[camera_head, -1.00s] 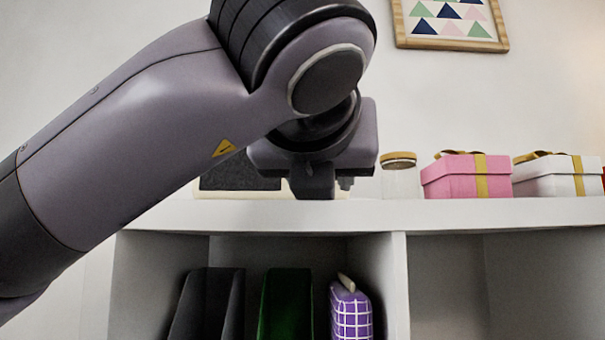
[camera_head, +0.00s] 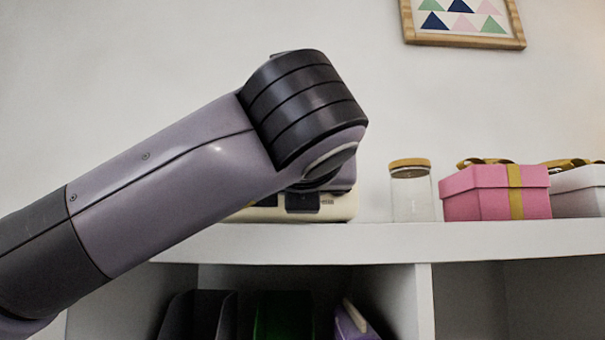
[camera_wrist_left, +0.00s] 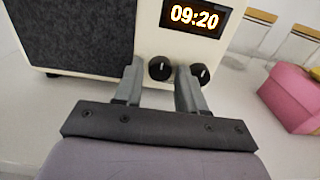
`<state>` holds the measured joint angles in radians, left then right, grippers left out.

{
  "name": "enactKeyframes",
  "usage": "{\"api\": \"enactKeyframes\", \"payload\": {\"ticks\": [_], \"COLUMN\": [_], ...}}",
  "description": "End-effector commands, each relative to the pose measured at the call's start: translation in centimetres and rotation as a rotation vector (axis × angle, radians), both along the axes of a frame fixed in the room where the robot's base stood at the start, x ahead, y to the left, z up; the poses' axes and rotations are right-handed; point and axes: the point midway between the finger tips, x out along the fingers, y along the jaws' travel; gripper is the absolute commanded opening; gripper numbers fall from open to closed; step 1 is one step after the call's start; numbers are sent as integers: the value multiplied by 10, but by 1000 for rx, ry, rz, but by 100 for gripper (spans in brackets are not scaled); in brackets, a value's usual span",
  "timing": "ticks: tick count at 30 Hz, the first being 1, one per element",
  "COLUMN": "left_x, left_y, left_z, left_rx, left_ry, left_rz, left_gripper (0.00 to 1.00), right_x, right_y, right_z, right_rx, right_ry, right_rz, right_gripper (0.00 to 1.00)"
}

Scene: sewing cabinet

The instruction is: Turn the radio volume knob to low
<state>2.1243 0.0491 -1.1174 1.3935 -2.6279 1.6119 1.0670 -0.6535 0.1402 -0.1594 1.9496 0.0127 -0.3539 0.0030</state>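The cream radio (camera_head: 343,207) stands on the white shelf top (camera_head: 480,238), mostly hidden behind my left arm in the head view. In the left wrist view the radio (camera_wrist_left: 145,40) shows a dark speaker cloth, an orange 09:20 display (camera_wrist_left: 195,17) and two black knobs. My left gripper (camera_wrist_left: 159,77) is open at the radio's front. The left knob (camera_wrist_left: 160,68) appears between its fingers; I cannot tell whether they touch it. The right knob (camera_wrist_left: 200,73) is just right of the right finger. My right gripper is not in view.
A glass jar with a tan lid (camera_head: 410,190), a pink gift box (camera_head: 495,191) and a white gift box (camera_head: 578,190) stand right of the radio. Cubbies with several upright items lie below the shelf top. A framed picture (camera_head: 463,22) hangs above.

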Motion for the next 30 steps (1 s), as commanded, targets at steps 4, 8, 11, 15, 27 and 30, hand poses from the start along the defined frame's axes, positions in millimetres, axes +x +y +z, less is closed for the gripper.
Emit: {"api": "enactKeyframes", "payload": {"ticks": [4, 8, 11, 15, 27, 30], "left_x": [2, 2, 2, 1, 1, 1], "left_y": [0, 0, 0, 0, 0, 0], "left_z": [0, 0, 0, -1, 0, 0], "left_rx": [0, 0, 0, 3, 126, 125], "left_ry": [-1, -1, -1, -1, 0, 0], "left_rz": [0, 0, -1, 0, -1, -1], "left_gripper": [40, 37, 4, 0, 0, 0], "right_x": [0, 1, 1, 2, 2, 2], "right_y": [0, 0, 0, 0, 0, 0], "right_z": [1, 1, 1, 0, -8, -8], "right_rx": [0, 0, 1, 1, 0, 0], "right_ry": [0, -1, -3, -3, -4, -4], "right_rz": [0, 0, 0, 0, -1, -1], "right_gripper": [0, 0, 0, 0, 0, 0]}}
